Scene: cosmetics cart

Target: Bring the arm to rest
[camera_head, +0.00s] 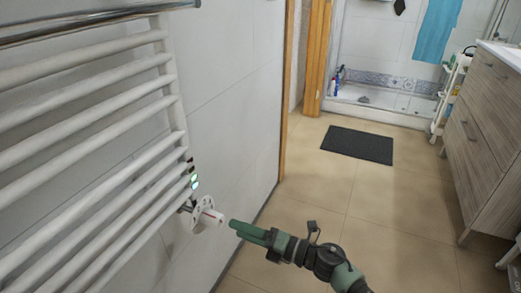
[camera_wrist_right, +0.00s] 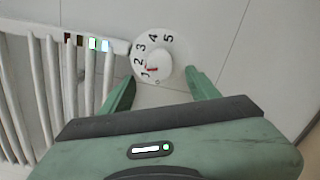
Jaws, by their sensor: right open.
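My right arm reaches in from the bottom of the head view, and its green gripper (camera_head: 232,224) points left toward a white round dial (camera_head: 207,216) on the towel radiator (camera_head: 120,165). In the right wrist view the gripper (camera_wrist_right: 160,88) is open, with one finger on each side below the dial (camera_wrist_right: 152,58). The dial carries numbers 1 to 5 and a red mark near the 1. The gripper holds nothing, and in the head view a gap shows between it and the dial. My left gripper is not seen.
The white radiator bars and tiled wall (camera_head: 225,100) stand on the left. A wooden cabinet (camera_head: 485,130) and white cart (camera_head: 447,95) stand at right.

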